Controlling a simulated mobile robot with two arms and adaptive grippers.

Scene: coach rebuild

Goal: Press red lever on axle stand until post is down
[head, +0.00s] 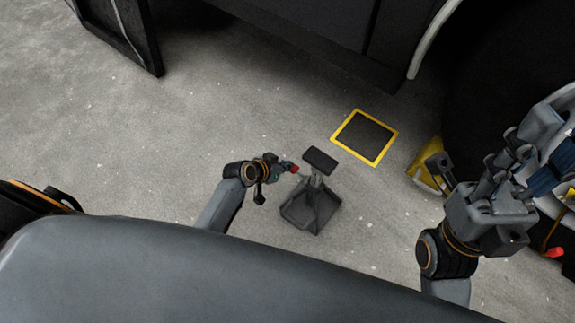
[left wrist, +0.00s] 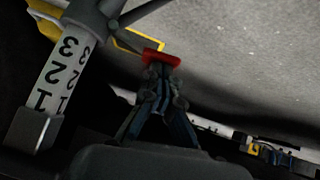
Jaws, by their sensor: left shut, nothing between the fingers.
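The axle stand (head: 311,207) stands on the floor at the centre of the head view, with a dark flat pad (head: 320,160) on top. In the left wrist view its pale post (left wrist: 62,72), marked 1, 2 and 3, shows raised above a grey collar. The red lever (head: 294,169) shows as a small red end left of the stand; its red bar (left wrist: 161,57) lies at my fingertips in the left wrist view. My left gripper (head: 284,166) is shut and empty, at or against the lever; contact is unclear. My right gripper (head: 475,175) is at the right, away from the stand.
A yellow-bordered dark square (head: 365,137) lies on the floor behind the stand. A yellow object (head: 428,168) sits near my right gripper. A dark vehicle body (head: 320,35) fills the top. The grey floor left of the stand is clear.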

